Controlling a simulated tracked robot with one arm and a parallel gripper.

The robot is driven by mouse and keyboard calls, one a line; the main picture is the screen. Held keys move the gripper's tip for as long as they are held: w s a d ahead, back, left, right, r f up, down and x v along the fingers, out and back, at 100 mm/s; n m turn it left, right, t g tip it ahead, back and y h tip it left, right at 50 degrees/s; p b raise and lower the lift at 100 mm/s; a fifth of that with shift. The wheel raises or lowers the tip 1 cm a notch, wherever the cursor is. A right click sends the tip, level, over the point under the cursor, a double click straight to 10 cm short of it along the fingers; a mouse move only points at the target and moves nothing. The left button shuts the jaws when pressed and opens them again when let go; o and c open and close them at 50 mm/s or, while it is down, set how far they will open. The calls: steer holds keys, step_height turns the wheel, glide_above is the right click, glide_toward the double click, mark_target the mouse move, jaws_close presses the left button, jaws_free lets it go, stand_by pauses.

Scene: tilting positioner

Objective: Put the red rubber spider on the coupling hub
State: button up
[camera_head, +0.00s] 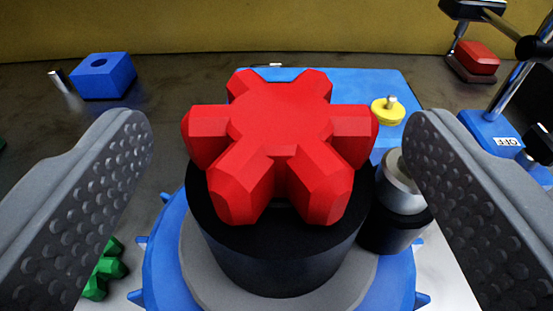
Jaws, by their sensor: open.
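The red rubber spider (280,120) is a thick star with several stubby lobes. It sits at the picture's centre on top of a black cylinder (285,255), with its lobes reaching past the cylinder's edge at the left. The cylinder stands on a grey disc within a blue round base (165,265). My gripper (275,145) is open. Its two grey dimpled fingers stand to the left and right of the spider, with a gap on each side. I cannot tell whether the black cylinder is the coupling hub, as the spider hides its top.
A black-and-metal cylinder (398,205) stands close by the right finger. Behind are a blue plate (350,85) with a yellow knob (388,110), and a blue block (103,76) at left. A green lobed part (105,270) lies lower left. A metal post (513,75) rises at right.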

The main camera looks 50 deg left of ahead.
steer(key=p+v, duration=0.1)
steer(key=v, duration=0.8)
steer(key=shift+s+d, duration=0.25)
steer(key=shift+r, duration=0.15)
steer(key=w+d+r+m+t+h, duration=0.2)
steer(key=w+d+r+m+h, duration=0.15)
steer(key=d+r, duration=0.45)
steer(key=w+d+r+m+t+h, duration=0.25)
steer(key=d+r+h, duration=0.2)
steer(key=d, duration=0.75)
steer(key=s+d+r+m+h, duration=0.2)
steer(key=s+d+r, duration=0.2)
steer(key=r, duration=0.6)
steer(key=s+d+r+m+h, duration=0.2)
steer(key=s+d+r, duration=0.3)
steer(key=s+r, duration=0.3)
step_height(320, 180, up, 2)
steer(key=shift+s+r, duration=0.1)
steer(key=shift+s, duration=0.15)
